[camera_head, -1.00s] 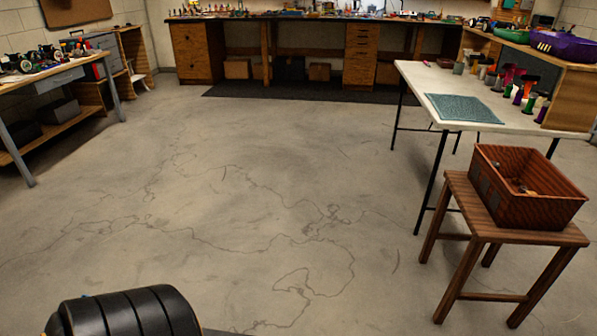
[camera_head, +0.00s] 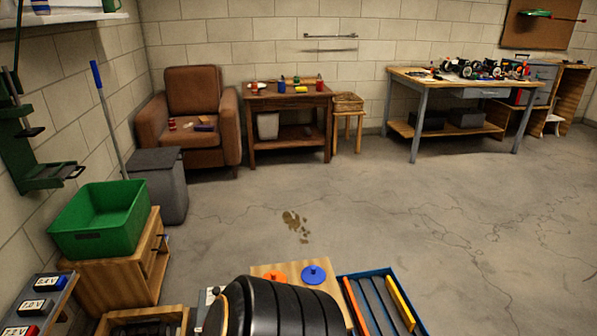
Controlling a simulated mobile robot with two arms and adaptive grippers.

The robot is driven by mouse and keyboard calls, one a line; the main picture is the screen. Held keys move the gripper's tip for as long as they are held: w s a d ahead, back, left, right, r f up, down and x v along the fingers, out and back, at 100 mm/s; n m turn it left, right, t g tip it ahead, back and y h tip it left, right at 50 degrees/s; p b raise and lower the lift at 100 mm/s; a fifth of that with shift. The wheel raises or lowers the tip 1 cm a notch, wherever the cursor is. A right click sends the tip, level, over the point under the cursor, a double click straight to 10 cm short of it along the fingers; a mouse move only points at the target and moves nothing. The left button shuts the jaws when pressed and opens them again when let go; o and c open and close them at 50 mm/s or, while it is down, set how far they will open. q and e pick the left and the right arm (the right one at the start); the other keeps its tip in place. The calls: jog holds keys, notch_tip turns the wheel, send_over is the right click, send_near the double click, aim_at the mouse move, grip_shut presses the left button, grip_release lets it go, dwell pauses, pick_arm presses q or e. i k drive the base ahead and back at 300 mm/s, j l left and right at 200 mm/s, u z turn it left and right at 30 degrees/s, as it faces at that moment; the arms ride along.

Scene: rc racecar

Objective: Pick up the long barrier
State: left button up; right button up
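I cannot make out for sure which thing is the long barrier. A blue-framed tray (camera_head: 362,273) at the bottom centre right of the head view has a long orange-red bar (camera_head: 353,306) and a long yellow bar (camera_head: 400,303) lying in it, apart from each other. A black ribbed rounded part, which seems to be mine, stands in front and covers some of what is left of the tray. Neither of my grippers shows in the view.
A wooden board with an orange disc and a blue disc (camera_head: 314,274) lies beside the tray. A green bin (camera_head: 101,218) sits on a wooden cabinet at left. An armchair (camera_head: 191,118), side table and workbench (camera_head: 465,86) line the back wall. The middle floor is open.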

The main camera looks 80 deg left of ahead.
aim_at(361, 327)
jog(key=u, duration=1.95)
